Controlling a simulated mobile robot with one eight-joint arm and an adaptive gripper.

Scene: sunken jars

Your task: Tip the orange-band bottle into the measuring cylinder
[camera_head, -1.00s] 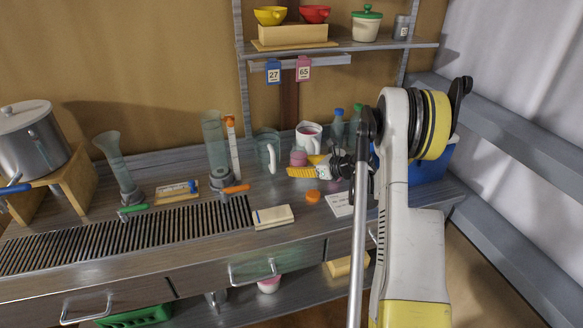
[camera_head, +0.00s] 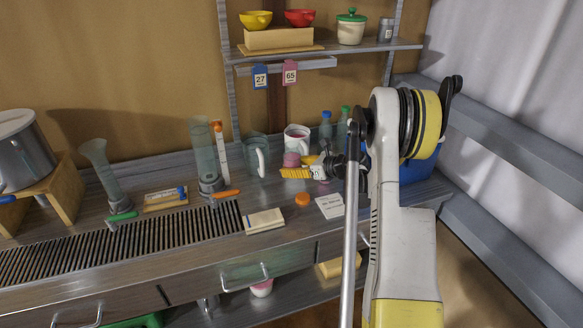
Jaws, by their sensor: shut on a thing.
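My gripper (camera_head: 290,168) is over the right part of the bench, its ribbed yellow finger pointing left. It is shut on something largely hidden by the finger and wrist. A pinkish thing (camera_head: 291,159) shows just above the finger; I cannot tell if it is held. I cannot make out an orange band on any bottle. A tall clear cylinder (camera_head: 203,150) stands upright left of my gripper, with an orange tag (camera_head: 226,193) at its base. Another clear cylinder (camera_head: 104,172) with a flared top and a green tag stands further left. I cannot tell which is the measuring cylinder.
Two capped bottles (camera_head: 326,128) stand behind my wrist. An orange cap (camera_head: 302,199), a pale block (camera_head: 265,220) and a white card (camera_head: 330,205) lie in front. A slotted grate (camera_head: 150,237) spans the left front.

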